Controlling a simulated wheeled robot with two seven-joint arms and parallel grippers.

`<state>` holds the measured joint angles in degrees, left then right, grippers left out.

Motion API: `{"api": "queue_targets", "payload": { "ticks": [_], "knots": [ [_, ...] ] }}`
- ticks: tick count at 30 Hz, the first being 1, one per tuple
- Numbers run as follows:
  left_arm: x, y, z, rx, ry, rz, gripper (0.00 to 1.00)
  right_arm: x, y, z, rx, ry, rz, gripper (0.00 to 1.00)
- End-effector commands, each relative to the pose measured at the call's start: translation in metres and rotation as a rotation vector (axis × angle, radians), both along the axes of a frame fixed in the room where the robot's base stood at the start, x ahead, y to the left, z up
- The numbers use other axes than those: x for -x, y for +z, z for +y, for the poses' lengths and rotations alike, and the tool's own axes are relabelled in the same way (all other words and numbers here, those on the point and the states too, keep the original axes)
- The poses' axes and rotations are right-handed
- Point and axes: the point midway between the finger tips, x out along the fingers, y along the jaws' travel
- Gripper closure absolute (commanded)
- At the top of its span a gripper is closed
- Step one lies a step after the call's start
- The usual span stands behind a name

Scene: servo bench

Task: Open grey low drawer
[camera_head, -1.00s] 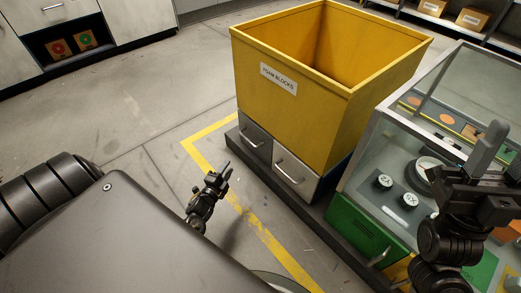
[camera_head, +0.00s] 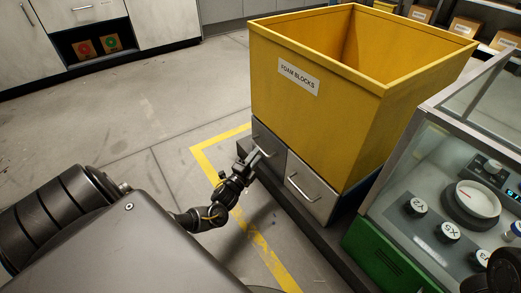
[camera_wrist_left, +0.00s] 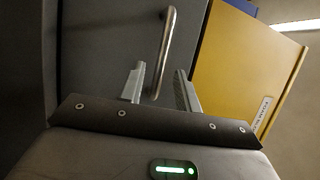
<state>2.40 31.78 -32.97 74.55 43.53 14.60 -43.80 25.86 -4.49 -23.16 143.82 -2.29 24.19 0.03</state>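The grey low drawer (camera_head: 270,139) is the darker left one of two low drawers under the yellow bin; it looks shut. Its metal bar handle (camera_wrist_left: 166,45) shows in the left wrist view. My left gripper (camera_head: 254,157) is at the front of this drawer and covers part of its handle in the head view. In the left wrist view its two fingers (camera_wrist_left: 160,88) are apart, with the near end of the handle between them. I cannot tell whether they touch it. My right gripper's fingers are not in view.
A lighter drawer (camera_head: 313,188) with its own handle sits just to the right. The yellow foam blocks bin (camera_head: 320,115) stands above both. A glass-topped bench with a green front (camera_head: 378,257) is at the right. Floor left of the drawers is clear.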

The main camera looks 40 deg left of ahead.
Motion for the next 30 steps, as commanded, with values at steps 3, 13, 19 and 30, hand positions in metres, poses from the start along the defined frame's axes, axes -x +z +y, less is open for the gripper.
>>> {"api": "queue_targets", "payload": {
  "ticks": [3, 13, 19, 30],
  "knots": [
    [-0.019, 0.001, 0.003, -0.002, 0.001, -0.002, 0.67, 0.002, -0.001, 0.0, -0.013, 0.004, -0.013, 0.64],
    [-0.04, 0.007, 0.007, 0.0, 0.004, 0.001, 0.67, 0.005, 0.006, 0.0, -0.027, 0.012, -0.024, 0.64],
    [-0.04, 0.007, 0.007, 0.0, 0.004, 0.001, 0.67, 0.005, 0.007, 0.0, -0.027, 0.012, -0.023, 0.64],
    [-0.04, 0.007, 0.006, 0.0, 0.003, 0.001, 1.0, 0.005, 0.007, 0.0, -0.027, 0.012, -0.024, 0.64]
  ]
}}
